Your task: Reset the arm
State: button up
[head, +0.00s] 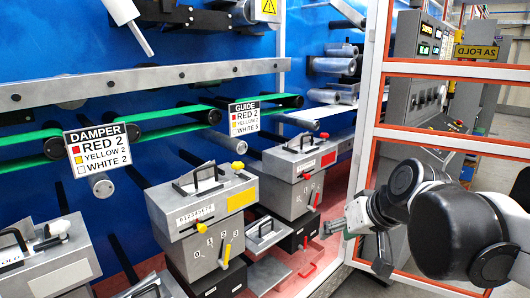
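My arm reaches in from the right edge of the head view, with its black and white links folded in front of the orange-framed panels. My gripper (330,229) points left at the end of the arm, in front of the machine's right end. It is small and seen at an angle, so I cannot tell whether its fingers are apart. I see nothing clearly held in it. It looks close to the right grey box (298,160) in the picture, but the gap in depth is unclear.
Several grey boxes with black handles, including the middle one (190,222), line the blue wall (50,65). DAMPER (97,150) and GUIDE (244,118) signs hang above. An orange-edged frame (372,110) stands at the right, before a control cabinet (420,45).

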jog(key=s+d+f+h, duration=0.1)
jog(key=s+d+f, duration=0.1)
jog(key=s, duration=0.5)
jog(key=s+d+f+m+h, duration=0.1)
jog(key=s+d+f+h, duration=0.1)
jog(key=s, duration=0.5)
jog(key=shift+s+f+p, duration=0.25)
jog(key=shift+f+p, duration=0.1)
jog(key=shift+f, duration=0.2)
